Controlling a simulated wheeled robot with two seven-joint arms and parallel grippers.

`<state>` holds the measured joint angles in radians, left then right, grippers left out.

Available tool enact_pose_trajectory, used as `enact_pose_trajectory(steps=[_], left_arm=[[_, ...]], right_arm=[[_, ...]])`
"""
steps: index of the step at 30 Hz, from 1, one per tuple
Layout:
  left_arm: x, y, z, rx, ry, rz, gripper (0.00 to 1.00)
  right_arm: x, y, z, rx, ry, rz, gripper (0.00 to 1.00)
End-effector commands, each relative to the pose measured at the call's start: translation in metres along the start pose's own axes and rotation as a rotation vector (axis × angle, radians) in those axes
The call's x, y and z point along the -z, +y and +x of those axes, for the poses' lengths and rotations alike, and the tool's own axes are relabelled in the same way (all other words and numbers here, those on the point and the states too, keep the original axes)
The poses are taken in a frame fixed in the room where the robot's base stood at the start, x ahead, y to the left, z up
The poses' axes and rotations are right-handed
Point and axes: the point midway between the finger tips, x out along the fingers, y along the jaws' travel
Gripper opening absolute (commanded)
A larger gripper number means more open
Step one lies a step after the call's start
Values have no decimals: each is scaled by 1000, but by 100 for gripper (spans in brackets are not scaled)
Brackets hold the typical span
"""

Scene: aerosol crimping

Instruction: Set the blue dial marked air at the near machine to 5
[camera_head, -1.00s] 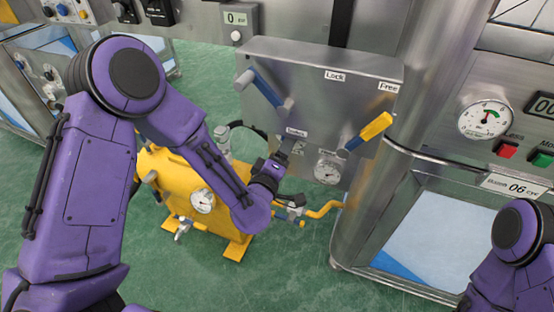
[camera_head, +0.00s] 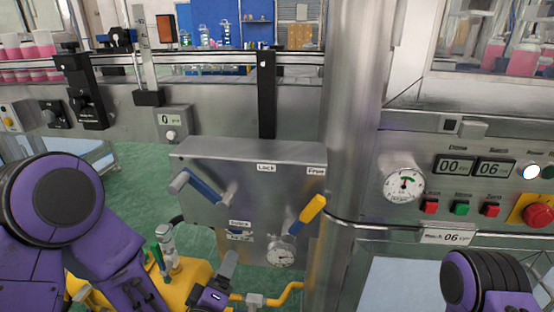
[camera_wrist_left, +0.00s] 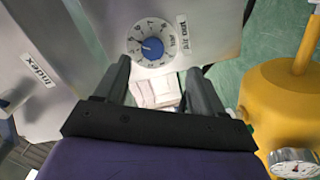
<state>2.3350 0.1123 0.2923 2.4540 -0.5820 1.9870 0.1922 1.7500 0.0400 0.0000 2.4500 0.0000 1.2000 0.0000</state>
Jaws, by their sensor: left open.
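The blue air dial (camera_wrist_left: 152,48) shows in the left wrist view, on a white numbered scale beside the label "Air out" (camera_wrist_left: 184,37). Its white pointer mark is toward the left of the knob; I cannot read its number surely. My left gripper (camera_wrist_left: 159,70) is open, with its two fingers apart just short of the dial and nothing between them. In the head view the left gripper (camera_head: 231,257) is below the labels on the steel box (camera_head: 200,208); I cannot make out the dial there. My right arm shows at the lower right, its gripper out of view.
A blue lever (camera_head: 200,187), a yellow-tipped lever (camera_head: 312,208) and a pressure gauge (camera_head: 281,252) are on the box. A yellow unit (camera_head: 195,280) with a yellow pipe (camera_head: 288,292) stands below. A steel column (camera_head: 345,130) rises to the right.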

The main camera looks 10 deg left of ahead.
Motion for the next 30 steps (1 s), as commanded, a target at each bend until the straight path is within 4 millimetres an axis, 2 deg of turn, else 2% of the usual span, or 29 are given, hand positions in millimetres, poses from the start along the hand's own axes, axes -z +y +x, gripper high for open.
enact_pose_trajectory(steps=[2,4,6,9,12,18,20,21,26,30], left_arm=[[-6,-28,-2,111,-60,146,69],[-13,-87,-20,306,-153,302,69],[-18,-143,-50,489,-251,412,69],[-20,-204,-96,700,-368,509,69],[-19,-248,-144,869,-461,565,69],[-12,-305,-236,1115,-583,629,69],[-16,-316,-264,1162,-633,633,69],[-1,-286,-257,1147,-618,632,69],[21,-239,-258,1144,-615,631,69],[44,-190,-260,1143,-614,630,69]], right_arm=[[0,0,0,0,0,0,43],[0,0,0,0,0,0,43],[0,0,0,0,0,0,43],[0,0,0,0,0,0,43],[0,0,0,0,0,0,43],[0,0,0,0,0,0,43],[0,0,0,0,0,0,43],[11,3,-28,-1,-1,0,43],[31,7,-76,0,1,0,43],[52,11,-125,0,0,0,43]])
